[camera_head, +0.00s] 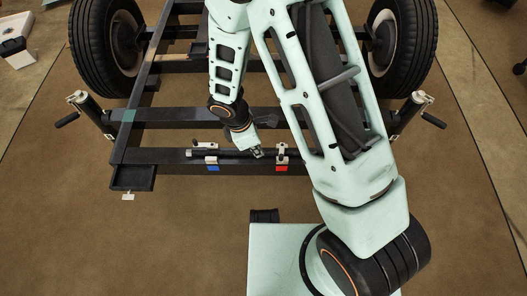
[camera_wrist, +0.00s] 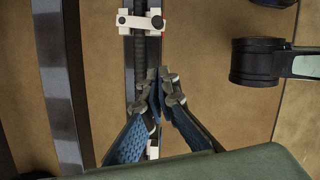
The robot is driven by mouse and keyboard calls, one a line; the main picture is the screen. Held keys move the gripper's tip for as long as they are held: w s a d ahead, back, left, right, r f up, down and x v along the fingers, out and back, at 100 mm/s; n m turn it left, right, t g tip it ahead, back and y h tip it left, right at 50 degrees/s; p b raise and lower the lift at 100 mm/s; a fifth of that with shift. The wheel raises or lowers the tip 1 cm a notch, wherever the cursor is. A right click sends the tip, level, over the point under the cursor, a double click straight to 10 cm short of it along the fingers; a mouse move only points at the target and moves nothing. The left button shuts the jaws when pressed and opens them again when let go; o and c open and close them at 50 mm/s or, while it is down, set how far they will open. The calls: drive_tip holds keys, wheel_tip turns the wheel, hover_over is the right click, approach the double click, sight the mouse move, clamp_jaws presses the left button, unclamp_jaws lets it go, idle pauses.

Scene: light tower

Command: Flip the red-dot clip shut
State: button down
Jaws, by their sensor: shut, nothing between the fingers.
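The red-dot clip (camera_head: 281,147) is a small white clip on the dark front beam, with a red square below it. In the head view it is just right of my gripper (camera_head: 257,154); I cannot tell how far its flap stands open. In the wrist view my gripper (camera_wrist: 155,75) is shut and empty, its fingertips over the dark rod (camera_wrist: 140,52). I cannot tell whether the fingers touch anything.
Crank jacks stand left (camera_head: 91,112) and right (camera_head: 412,112), with tyres (camera_head: 107,45) behind. Brown floor lies in front.

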drive_tip(key=p+v, duration=0.1)
drive_tip(key=v, duration=0.5)
drive_tip(key=shift+r+p, duration=0.3)
drive_tip(key=shift+p, duration=0.05)
drive_tip(key=shift+s, duration=0.1)
